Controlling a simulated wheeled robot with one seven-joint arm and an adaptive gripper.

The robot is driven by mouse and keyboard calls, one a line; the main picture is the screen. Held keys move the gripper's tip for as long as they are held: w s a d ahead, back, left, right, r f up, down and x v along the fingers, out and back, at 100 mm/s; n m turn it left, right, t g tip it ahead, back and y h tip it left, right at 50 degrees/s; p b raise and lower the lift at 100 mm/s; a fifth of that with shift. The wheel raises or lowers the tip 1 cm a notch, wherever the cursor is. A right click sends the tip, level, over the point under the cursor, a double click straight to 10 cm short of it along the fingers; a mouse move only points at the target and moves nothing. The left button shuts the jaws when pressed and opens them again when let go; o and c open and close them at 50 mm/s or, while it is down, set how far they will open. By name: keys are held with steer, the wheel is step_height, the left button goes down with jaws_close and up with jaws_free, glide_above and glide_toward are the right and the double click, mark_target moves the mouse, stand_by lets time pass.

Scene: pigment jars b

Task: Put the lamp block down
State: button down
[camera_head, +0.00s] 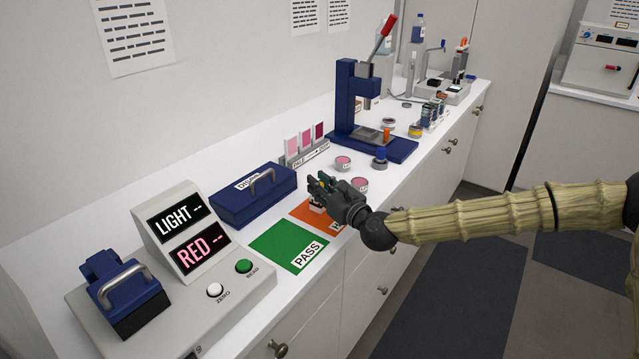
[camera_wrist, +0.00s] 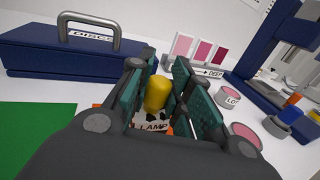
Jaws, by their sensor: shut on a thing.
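My gripper (camera_head: 325,183) is above the orange mat (camera_head: 300,211), near the front of the counter. In the wrist view its two green-padded fingers (camera_wrist: 157,88) are shut on the yellow knob of the lamp block (camera_wrist: 152,127). The block's white face reads LAMP. In the head view only a small part of the block (camera_head: 317,207) shows under the fingers. The block is over or on the orange mat; I cannot tell whether it touches it. My gripper and wrist hide part of the mat and its label.
A green PASS mat (camera_head: 285,245) lies left of the orange one. A blue DISCS box (camera_head: 252,195) stands behind. Pink jars (camera_head: 343,162) and a blue press (camera_head: 360,120) stand to the right. A LIGHT/RED meter (camera_head: 182,235) stands at the left.

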steer(key=shift+f, duration=0.1)
steer(key=c, duration=1.3)
jaws_free()
steer(key=b+v, duration=0.2)
steer(key=v, duration=1)
